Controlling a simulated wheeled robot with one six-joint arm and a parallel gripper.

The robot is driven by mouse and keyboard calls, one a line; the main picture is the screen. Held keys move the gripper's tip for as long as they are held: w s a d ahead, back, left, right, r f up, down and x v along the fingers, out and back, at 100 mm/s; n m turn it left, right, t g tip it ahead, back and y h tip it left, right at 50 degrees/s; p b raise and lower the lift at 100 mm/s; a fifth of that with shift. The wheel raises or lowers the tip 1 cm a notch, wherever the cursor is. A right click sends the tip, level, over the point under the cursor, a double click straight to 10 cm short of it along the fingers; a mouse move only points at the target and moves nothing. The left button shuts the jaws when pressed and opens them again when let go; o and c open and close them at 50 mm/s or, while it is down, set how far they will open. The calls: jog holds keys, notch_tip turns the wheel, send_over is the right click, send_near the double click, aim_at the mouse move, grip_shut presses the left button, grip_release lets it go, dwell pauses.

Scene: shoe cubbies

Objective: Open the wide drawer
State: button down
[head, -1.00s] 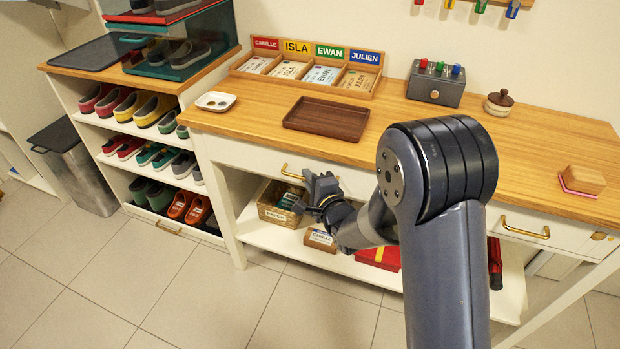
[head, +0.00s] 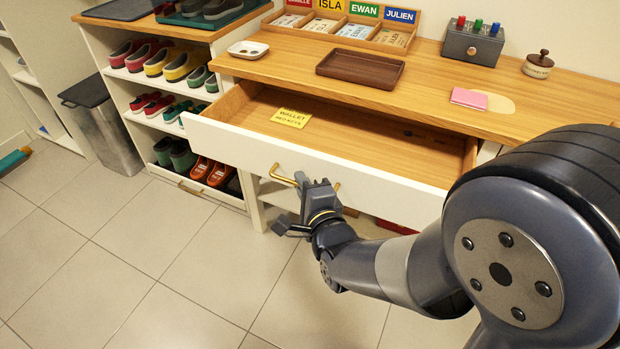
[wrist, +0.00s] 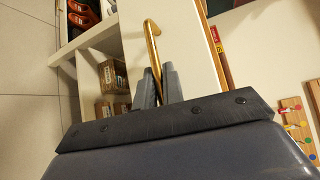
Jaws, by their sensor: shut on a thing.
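The wide drawer (head: 250,152) under the wooden counter is pulled well out in the head view, its inside showing. A yellow note (head: 291,117) lies on the drawer floor toward the left. My gripper (head: 308,184) is at the drawer's front and is shut on its brass handle (head: 284,176). In the wrist view the brass handle (wrist: 152,45) runs down between my gripper's fingers (wrist: 157,85), beside the white drawer front (wrist: 185,45). The gripper hides part of the handle in the head view.
A shoe rack (head: 140,80) stands at left. The tiled floor (head: 130,260) in front is clear.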

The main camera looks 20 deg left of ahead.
jog(key=shift+s+f, duration=0.1)
jog(key=shift+s, duration=0.75)
jog(key=c, duration=1.8)
grip_release()
jog(key=v, duration=1)
jog(key=shift+s+d+p, duration=0.25)
jog(key=shift+p, duration=0.1)
jog(key=x, duration=1.1)
jog(key=shift+b, duration=0.4)
